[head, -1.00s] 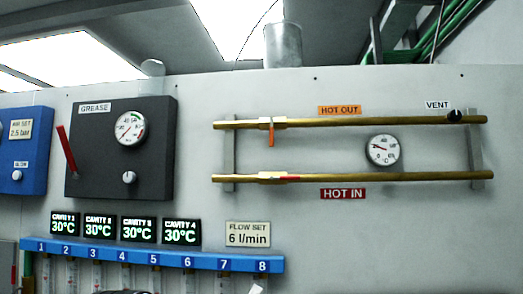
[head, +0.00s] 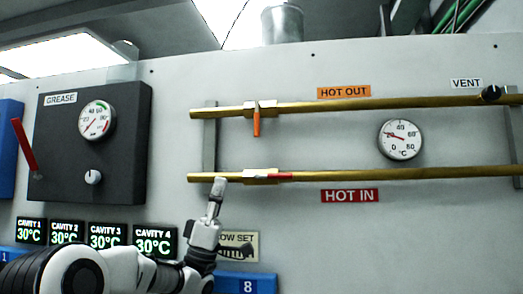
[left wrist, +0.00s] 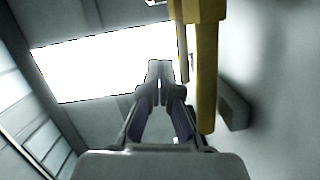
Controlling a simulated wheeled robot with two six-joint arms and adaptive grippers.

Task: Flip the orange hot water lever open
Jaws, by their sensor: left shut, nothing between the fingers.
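The orange lever (head: 256,122) hangs straight down from its valve on the upper brass pipe (head: 350,104), crosswise to the pipe, left of the orange HOT OUT label (head: 344,92). My left gripper (head: 219,184) is shut and empty. In the head view its tips appear at the lower brass pipe (head: 420,173), below and left of the orange lever; I cannot tell whether they touch the pipe. In the left wrist view the shut fingers (left wrist: 160,70) point up beside a brass pipe (left wrist: 207,80). My right gripper is not in view.
A red lever (head: 286,176) lies along the lower pipe, above the HOT IN label (head: 350,195). A dial thermometer (head: 400,140) and a black VENT knob (head: 491,93) are to the right. A dark grease box (head: 90,150) with a red handle is at left. Wall between the pipes is mostly clear.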

